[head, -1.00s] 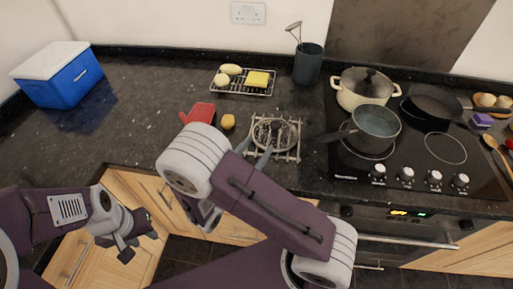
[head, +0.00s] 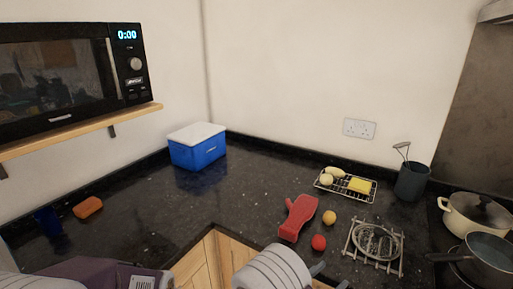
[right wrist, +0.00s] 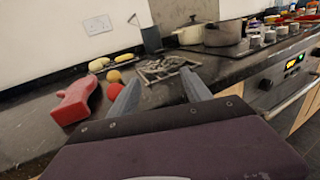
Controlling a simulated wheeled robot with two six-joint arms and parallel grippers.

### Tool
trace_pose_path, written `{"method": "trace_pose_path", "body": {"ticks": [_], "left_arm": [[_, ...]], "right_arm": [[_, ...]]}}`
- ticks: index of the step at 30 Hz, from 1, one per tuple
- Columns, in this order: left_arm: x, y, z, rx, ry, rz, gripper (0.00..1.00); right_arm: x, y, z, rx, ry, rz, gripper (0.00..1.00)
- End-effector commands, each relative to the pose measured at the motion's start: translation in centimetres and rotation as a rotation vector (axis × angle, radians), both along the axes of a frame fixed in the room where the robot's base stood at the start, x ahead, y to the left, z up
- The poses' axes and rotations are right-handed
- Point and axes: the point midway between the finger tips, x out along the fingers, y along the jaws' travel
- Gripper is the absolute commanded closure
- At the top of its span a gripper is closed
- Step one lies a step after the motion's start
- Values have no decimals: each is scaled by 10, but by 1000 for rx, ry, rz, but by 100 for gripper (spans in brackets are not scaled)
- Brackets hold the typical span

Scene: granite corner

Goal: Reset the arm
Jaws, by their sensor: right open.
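My right arm shows at the bottom middle of the head view, with the right gripper (head: 330,275) partly cut off by the lower edge. The right wrist view shows its two grey fingers (right wrist: 158,96) spread apart with nothing between them. The wire trivet (right wrist: 165,68) lies beyond the fingertips, apart from them as far as I can tell. Part of my left arm shows at the bottom left of the head view; its gripper is out of the picture.
A red oven mitt (head: 299,217), a red ball-like item (head: 319,242), a yellow one (head: 329,218) and the trivet (head: 352,246) lie near the counter's front. Behind are a loaded rack (head: 324,187), a utensil pot (head: 412,182) and a blue cooler (head: 197,152). The left counter is mostly clear.

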Motion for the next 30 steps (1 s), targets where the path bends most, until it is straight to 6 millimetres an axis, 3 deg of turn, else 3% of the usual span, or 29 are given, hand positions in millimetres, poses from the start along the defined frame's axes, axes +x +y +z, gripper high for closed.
{"method": "trace_pose_path", "body": {"ticks": [7,11,16,20,22,24,26,27,30], "left_arm": [[0,0,4,0,0,0,64],[0,0,6,0,0,0,64],[0,0,9,0,0,0,64],[0,0,12,0,0,0,64],[0,0,14,0,0,0,64],[0,0,15,0,0,0,64],[0,0,16,0,0,0,64],[0,0,16,0,0,0,64],[0,0,15,0,0,0,64]], "right_arm": [[0,-50,31,67,-81,-160,43],[-15,-82,49,112,-131,-288,43],[-65,-129,57,254,-189,-561,43],[-131,-149,40,494,-260,-880,43],[-171,-136,16,723,-341,-1108,43],[-191,-100,-11,1005,-462,-1323,43],[-186,-63,-29,1240,-578,-1459,43],[-175,-41,-36,1374,-650,-1523,43],[-147,-1,-47,1606,-782,-1618,43]]}}
